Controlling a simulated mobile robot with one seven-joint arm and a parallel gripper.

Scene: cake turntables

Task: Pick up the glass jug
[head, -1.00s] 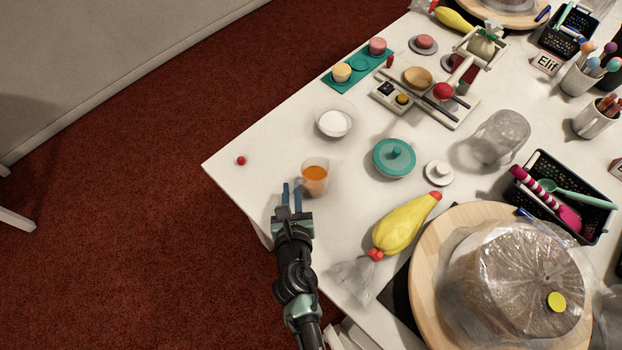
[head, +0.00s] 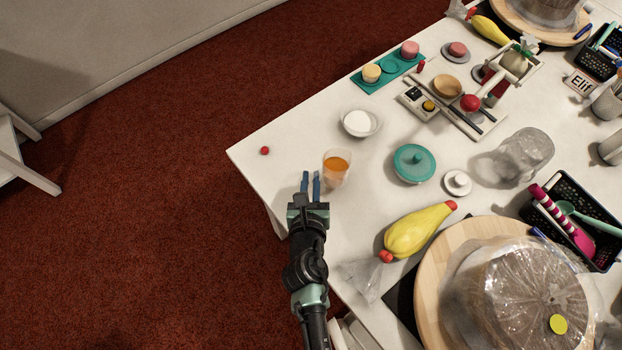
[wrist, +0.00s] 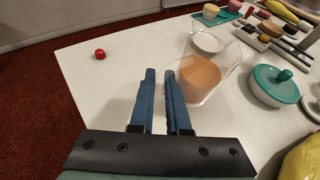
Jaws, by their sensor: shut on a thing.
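The glass jug (head: 337,168) is a small clear vessel with orange contents. It stands on the white table near the left edge, upright as far as I can tell. My gripper (head: 311,182) reaches in from below at the jug's near left side, with its blue fingers close together. In the wrist view the fingers (wrist: 162,95) show a narrow gap, with the jug (wrist: 203,75) just to their right. The gripper is shut on the jug at that side; the exact spot of contact, perhaps its handle, is hard to make out through the clear glass.
A white bowl (head: 359,123) stands behind the jug and a teal lid (head: 414,164) to its right. A yellow piping bag (head: 418,230) lies to the lower right, beside a wooden turntable (head: 433,262). A red ball (head: 265,150) lies near the left edge.

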